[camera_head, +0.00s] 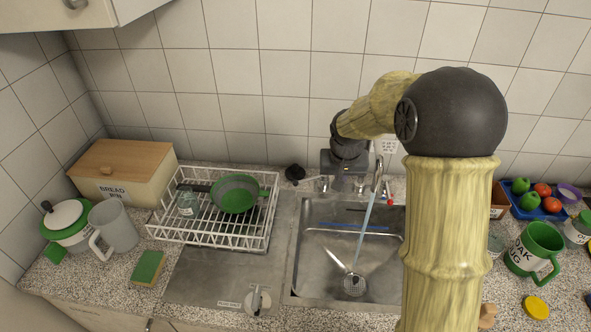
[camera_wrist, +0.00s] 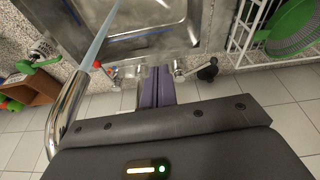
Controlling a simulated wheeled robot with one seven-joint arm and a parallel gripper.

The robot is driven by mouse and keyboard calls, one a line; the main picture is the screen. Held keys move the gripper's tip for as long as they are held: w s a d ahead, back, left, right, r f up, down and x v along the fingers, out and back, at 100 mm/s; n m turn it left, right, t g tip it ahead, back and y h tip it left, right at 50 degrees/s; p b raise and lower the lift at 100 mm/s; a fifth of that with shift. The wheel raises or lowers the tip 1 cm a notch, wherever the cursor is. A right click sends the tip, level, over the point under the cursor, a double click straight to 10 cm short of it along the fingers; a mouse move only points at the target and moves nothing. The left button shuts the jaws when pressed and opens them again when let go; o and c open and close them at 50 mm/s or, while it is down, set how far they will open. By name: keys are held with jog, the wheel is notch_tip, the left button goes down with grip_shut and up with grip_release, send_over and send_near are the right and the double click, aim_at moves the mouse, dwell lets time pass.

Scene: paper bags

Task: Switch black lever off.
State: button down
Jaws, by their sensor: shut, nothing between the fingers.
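The black lever (camera_head: 295,173) is on the left side of the tap behind the sink, its black knob pointing out to the left. In the wrist view the black lever (camera_wrist: 207,70) lies just right of my gripper (camera_wrist: 158,70), its metal stem reaching toward the fingers. My purple fingers are shut and empty. I cannot tell whether they touch the stem's base. In the head view my gripper (camera_head: 347,184) is between the black lever and the spout (camera_head: 377,172). A bluish water stream (camera_head: 367,217) runs from the spout into the sink (camera_head: 322,268).
A red-tipped lever (camera_head: 389,202) is right of the spout. A white dish rack (camera_head: 262,224) with a green pan (camera_head: 236,195) stands left of the sink. The tiled wall (camera_head: 290,75) is close behind the tap. A green mug (camera_head: 537,247) stands at right.

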jog(key=m+p, duration=0.1)
jog(key=p, duration=0.1)
send_near(311, 179)
jog(key=w+a+r, duration=0.3)
jog(key=a, duration=0.2)
jog(key=shift+r+t, duration=0.1)
jog(key=shift+t, duration=0.3)
jog(key=shift+w+d+f+p, duration=0.15)
jog(key=shift+f+p, duration=1.35)
jog(key=shift+f, duration=0.9)
jog(key=shift+w+a+f+p, duration=0.1)
jog(key=shift+w+f+p, duration=0.1)
jog(key=shift+f+p, duration=1.75)
jog(key=shift+s+f, duration=0.6)
jog(key=shift+f, duration=0.1)
jog(key=shift+s+b, duration=0.1)
jog(key=shift+b, duration=0.2)
jog(key=shift+s+d, duration=0.1)
